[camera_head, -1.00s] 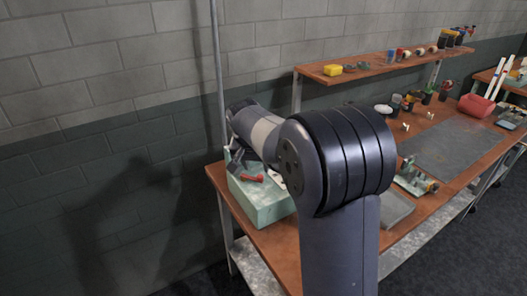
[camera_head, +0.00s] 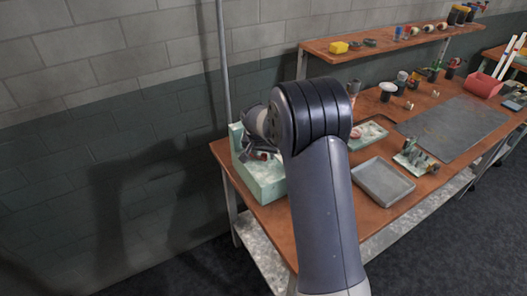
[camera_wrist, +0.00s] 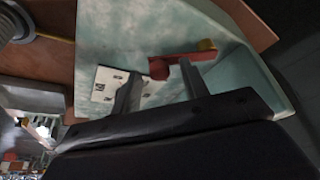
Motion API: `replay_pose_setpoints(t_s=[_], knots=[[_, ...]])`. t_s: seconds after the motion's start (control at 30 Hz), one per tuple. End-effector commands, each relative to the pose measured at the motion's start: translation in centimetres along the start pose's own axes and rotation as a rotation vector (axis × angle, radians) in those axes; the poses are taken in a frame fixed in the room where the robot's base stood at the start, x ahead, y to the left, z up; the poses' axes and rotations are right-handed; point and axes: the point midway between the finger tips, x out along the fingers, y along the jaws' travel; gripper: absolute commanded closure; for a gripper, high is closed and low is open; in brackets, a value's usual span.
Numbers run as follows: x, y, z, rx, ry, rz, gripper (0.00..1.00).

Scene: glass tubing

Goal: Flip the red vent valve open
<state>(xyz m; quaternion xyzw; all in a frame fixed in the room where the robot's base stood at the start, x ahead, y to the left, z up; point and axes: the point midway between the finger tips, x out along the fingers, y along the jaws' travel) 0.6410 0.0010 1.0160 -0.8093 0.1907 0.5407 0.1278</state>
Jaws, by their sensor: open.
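A white plate with black marks (camera_wrist: 112,88) lies behind the left finger. In the head view my gripper (camera_head: 260,152) is over the green housing (camera_head: 266,182), and only a small red patch shows there.
The housing stands at the left end of an orange-brown bench (camera_head: 285,215), near the wall and a vertical pole (camera_head: 224,80). To the right are a grey tray (camera_head: 383,182), a dark mat (camera_head: 455,125) and small items. A shelf (camera_head: 385,42) runs behind.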

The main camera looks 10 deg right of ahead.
Motion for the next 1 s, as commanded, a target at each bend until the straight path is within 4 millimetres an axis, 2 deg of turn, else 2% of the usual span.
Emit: replay_pose_setpoints(t_s=[0.27,0.77,1.0], knots=[[0.14,0.01,0.0,0.0,0.0,0.0,0.57],[0.11,0.01,0.01,0.0,0.0,0.0,0.98],[0.11,0.01,0.01,0.0,0.0,0.0,1.0]])
